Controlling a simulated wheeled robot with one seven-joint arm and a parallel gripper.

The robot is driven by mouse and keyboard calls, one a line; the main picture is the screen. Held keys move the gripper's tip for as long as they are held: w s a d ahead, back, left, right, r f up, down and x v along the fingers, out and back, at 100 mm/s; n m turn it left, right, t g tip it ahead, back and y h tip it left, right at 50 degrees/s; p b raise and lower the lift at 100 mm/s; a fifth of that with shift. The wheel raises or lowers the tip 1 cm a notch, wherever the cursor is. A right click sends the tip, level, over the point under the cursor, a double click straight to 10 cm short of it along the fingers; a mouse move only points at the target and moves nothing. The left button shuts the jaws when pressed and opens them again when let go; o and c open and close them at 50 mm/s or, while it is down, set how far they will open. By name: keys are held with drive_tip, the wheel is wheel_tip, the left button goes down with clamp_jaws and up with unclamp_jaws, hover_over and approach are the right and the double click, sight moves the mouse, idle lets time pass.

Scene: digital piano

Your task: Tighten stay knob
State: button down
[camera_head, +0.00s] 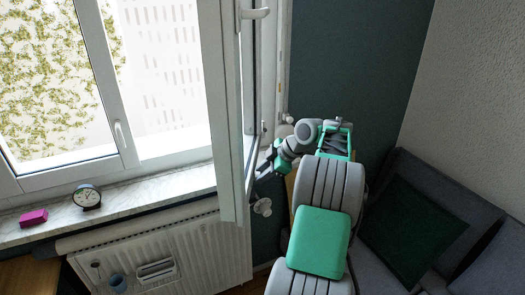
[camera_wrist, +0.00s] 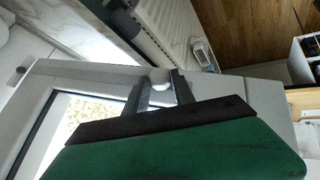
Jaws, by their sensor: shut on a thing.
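In the wrist view, my gripper (camera_wrist: 162,84) has its two grey fingers on either side of a small pale rounded knob (camera_wrist: 160,77), shut on it. The knob sits at the edge of the white window sash (camera_wrist: 95,75); the stay it belongs to cannot be made out. In the head view, my gripper (camera_head: 261,171) reaches left to the inner side of the opened sash (camera_head: 229,120), near its lower part. The knob is too small or hidden there to tell.
A marble sill (camera_head: 150,192) holds a black clock (camera_head: 87,196) and a magenta box (camera_head: 33,217). A grey sofa with a dark green cushion (camera_head: 412,226) stands at the right.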

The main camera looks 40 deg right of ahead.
drive_tip(key=g+y+p, duration=0.1)
drive_tip(key=p, duration=0.5)
drive_tip(key=shift+w+m+p, duration=0.15)
drive_tip(key=shift+m+p, duration=0.15)
drive_tip(key=shift+m, duration=0.1)
drive_tip(key=shift+f+y, duration=0.15)
drive_tip(key=shift+y, duration=0.15)
drive_tip(key=c, duration=1.1)
unclamp_jaws()
drive_tip(key=shift+d, duration=0.1)
drive_tip(key=shift+r, duration=0.2)
drive_tip(key=v, duration=0.7)
drive_tip(key=shift+d+r, duration=0.1)
drive_tip(key=shift+r, duration=0.25)
drive_tip(key=shift+f, duration=0.1)
